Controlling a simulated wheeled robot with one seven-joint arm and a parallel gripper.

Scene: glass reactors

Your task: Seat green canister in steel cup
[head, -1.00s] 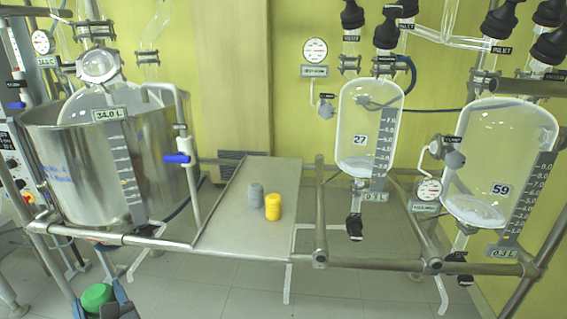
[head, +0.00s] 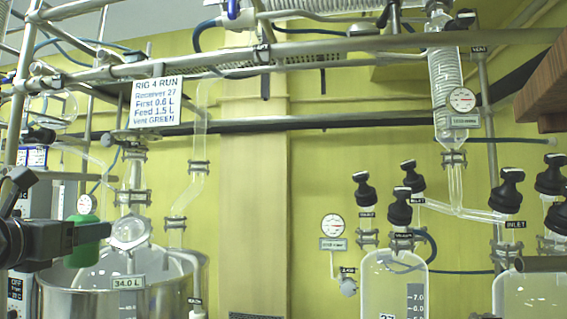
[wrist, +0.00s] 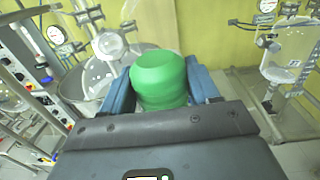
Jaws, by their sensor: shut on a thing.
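The green canister (head: 90,252) is in my gripper at the left of the head view, held up in front of the large steel vessel. In the wrist view the green canister (wrist: 160,80) stands between the two blue fingers of my gripper (wrist: 163,88), which is shut on it. In the head view the dark body of my gripper (head: 85,232) comes in from the left edge. I cannot make out a steel cup in the current views.
The steel vessel (head: 75,298) marked 34.0 L stands below the canister. Glass reactors (head: 395,285) with black-capped valves are at the right. Metal pipes (head: 330,45) cross the top. A sign (head: 155,101) reads "RIG 4 RUN" and "Vent GREEN". A brown shelf edge (head: 545,90) juts in upper right.

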